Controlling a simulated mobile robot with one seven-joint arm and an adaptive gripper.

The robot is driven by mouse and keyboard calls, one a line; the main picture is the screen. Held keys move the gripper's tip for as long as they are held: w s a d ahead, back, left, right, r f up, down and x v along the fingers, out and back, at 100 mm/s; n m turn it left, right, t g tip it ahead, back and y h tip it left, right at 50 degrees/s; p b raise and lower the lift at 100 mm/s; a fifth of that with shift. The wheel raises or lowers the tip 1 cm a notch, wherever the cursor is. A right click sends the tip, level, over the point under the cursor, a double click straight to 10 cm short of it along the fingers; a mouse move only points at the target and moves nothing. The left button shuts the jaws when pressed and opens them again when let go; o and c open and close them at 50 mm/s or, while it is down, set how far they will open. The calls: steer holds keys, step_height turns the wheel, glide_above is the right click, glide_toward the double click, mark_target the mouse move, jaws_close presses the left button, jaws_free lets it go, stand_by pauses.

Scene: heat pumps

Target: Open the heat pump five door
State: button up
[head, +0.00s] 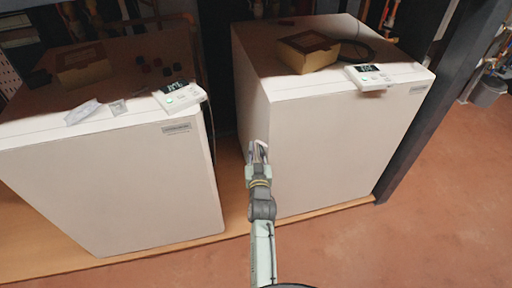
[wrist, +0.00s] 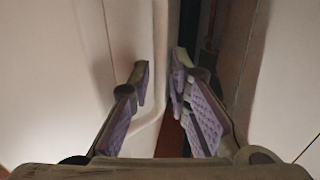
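Two white heat pumps stand side by side, one at the left (head: 115,190) and one at the right (head: 330,145) in the head view. Their labels are too small to read, so I cannot tell which is five. Both front doors look shut. My gripper (head: 258,152) is at the left front edge of the right heat pump. In the wrist view my gripper (wrist: 163,82) has its two purple-padded fingers apart, with a pale rounded panel edge (wrist: 160,110) between or just beyond them. Contact cannot be told.
Controllers sit on top of the left pump (head: 180,97) and the right pump (head: 369,77). A brown box (head: 308,50) lies on the right one. A dark narrow gap separates the pumps. A dark post (head: 425,115) stands at right; the reddish floor (head: 430,220) in front is clear.

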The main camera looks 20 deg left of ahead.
jaws_close()
steer(key=shift+r, duration=0.1)
stand_by(0.6)
